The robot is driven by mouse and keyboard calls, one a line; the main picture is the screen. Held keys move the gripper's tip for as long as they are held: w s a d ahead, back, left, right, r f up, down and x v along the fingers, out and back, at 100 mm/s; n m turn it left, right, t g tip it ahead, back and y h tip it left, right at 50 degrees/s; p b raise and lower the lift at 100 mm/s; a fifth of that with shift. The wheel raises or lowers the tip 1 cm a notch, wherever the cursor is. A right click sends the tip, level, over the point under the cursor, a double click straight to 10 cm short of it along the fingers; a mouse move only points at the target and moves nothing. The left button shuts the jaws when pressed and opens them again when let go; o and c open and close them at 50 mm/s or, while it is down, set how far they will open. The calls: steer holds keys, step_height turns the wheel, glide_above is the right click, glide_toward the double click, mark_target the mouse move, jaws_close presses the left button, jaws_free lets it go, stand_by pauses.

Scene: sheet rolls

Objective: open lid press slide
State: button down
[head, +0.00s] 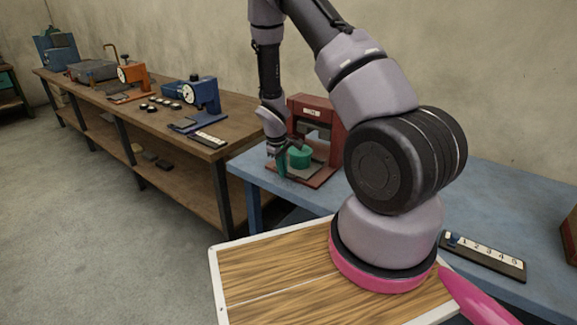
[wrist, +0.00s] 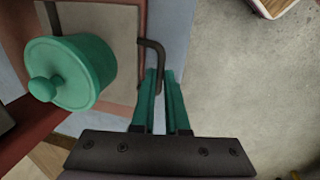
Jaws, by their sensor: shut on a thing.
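A red press (head: 318,112) stands on the blue table. A green pot with a round-knobbed lid (head: 300,157) sits on the pale plate of the press, and its lid is on. In the wrist view the pot (wrist: 82,72) is at the left, beside my fingers and apart from them. A dark bent handle (wrist: 153,44) sticks out from the edge of the plate (wrist: 113,20). My gripper (wrist: 160,90), with green fingers, is shut on this handle. In the head view my gripper (head: 280,170) is at the front left of the press, and the handle is hidden.
A strip numbered 1 to 5 with a blue knob (head: 484,256) lies on the blue table (head: 500,200) at the right. A wooden bench (head: 235,118) with blue and orange devices stands to the left. Grey floor (wrist: 250,90) is open beside the table.

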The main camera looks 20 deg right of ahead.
steer(key=c, duration=0.9)
jaws_free()
steer(key=r, duration=0.3)
steer(key=a+r, duration=0.1)
steer(key=r, duration=0.3)
steer(key=s+r, duration=0.1)
steer(key=r, duration=0.2)
steer(key=shift+s+a+r, duration=0.1)
steer(key=shift+a+r, duration=0.25)
steer(key=shift+a, duration=0.05)
